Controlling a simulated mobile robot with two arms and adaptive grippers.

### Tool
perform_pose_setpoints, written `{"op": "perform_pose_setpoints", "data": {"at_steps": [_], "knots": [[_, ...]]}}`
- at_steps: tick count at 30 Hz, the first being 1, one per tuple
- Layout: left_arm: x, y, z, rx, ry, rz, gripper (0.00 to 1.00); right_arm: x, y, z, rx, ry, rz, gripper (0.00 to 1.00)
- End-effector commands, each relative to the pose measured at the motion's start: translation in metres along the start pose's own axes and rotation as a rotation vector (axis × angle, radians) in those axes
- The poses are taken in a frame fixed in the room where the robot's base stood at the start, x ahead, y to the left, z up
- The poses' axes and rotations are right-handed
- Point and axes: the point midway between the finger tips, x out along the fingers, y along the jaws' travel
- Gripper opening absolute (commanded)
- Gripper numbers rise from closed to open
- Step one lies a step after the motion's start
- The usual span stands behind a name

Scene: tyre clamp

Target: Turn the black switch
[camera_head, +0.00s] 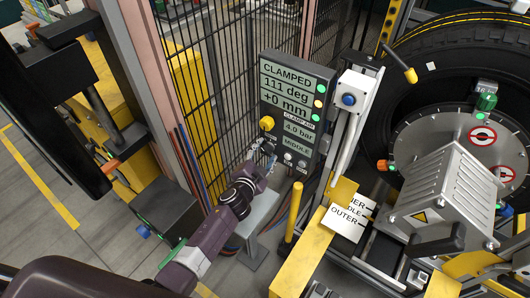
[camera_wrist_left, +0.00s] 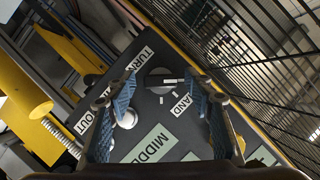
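The black switch (camera_wrist_left: 165,82) is a round dark knob with a pale pointer mark, set on a dark panel between labels reading TURN and STAND. It shows in the left wrist view ahead of my left gripper (camera_wrist_left: 155,98). The two blue-padded fingers are apart, one on each side of the switch in the picture, with nothing between them; I see no contact. In the head view my left gripper (camera_head: 265,146) is at the lower left of the control panel (camera_head: 311,83), and the switch cannot be made out there. My right gripper is not in view.
The panel display reads CLAMPED, 111 deg, +0 mm. A yellow button (camera_head: 267,123) and small pale knobs (camera_head: 288,157) are close to my gripper. A wire fence (camera_head: 215,90) stands behind. A white box with a blue button (camera_head: 349,99) and the tyre (camera_head: 440,50) are right.

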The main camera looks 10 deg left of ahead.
Motion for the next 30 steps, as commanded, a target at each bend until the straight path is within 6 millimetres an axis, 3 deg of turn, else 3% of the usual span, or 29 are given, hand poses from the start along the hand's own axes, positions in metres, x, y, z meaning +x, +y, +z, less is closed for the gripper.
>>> {"op": "perform_pose_setpoints", "data": {"at_steps": [11,30], "knots": [[-0.008,-0.001,0.0,0.004,0.0,-0.001,0.48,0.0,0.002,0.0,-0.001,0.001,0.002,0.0],[-0.103,0.0,0.001,0.001,-0.001,0.001,0.48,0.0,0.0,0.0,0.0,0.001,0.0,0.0]]}}
